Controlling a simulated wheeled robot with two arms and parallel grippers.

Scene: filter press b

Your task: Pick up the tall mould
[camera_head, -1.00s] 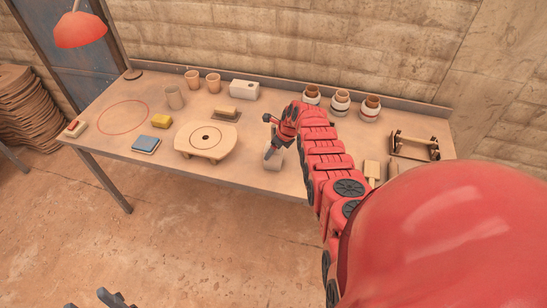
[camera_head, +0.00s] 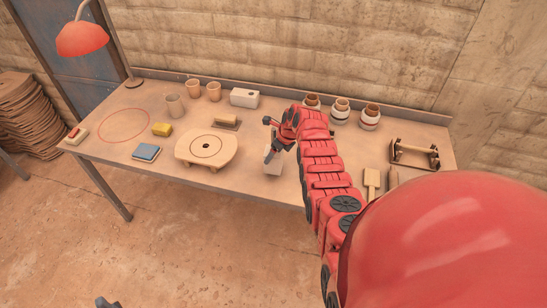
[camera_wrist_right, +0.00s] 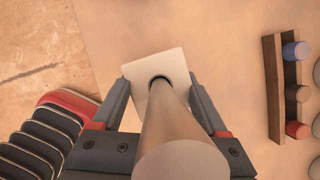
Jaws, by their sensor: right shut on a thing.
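Only a small tip of my left gripper (camera_head: 107,302) shows at the bottom left edge.
The round turntable (camera_head: 188,152) stands left of the mould, with a wooden-handled tool (camera_head: 226,122) behind. A white block (camera_head: 244,98) and banded pots (camera_head: 369,118) stand at the back. A dark rack (camera_head: 415,155) and a wooden paddle (camera_head: 371,183) lie to the right.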

